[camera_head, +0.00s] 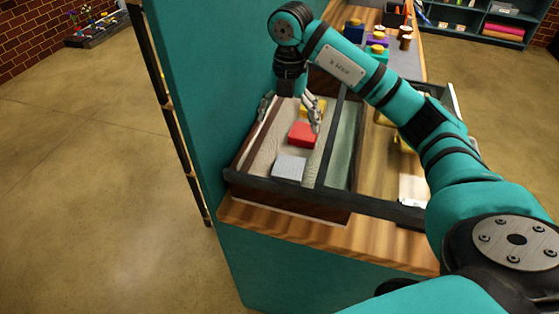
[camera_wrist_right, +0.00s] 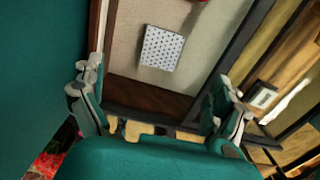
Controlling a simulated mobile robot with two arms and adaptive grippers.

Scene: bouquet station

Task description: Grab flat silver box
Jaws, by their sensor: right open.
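The flat silver box (camera_head: 289,167) lies in the left compartment of a dark-edged tray (camera_head: 262,187), near its front end. In the right wrist view it is a pale dotted square (camera_wrist_right: 161,48), above and ahead of the fingers. My right gripper (camera_head: 290,112) is open and empty over the back part of the same compartment, behind the silver box and apart from it. The open fingers also show in the wrist view (camera_wrist_right: 160,88), spread wide. My left gripper is not in view.
A dark divider (camera_head: 331,150) separates a green-lined compartment. A tall teal panel (camera_head: 205,75) stands close on the left. A white item (camera_head: 412,188) lies at the right.

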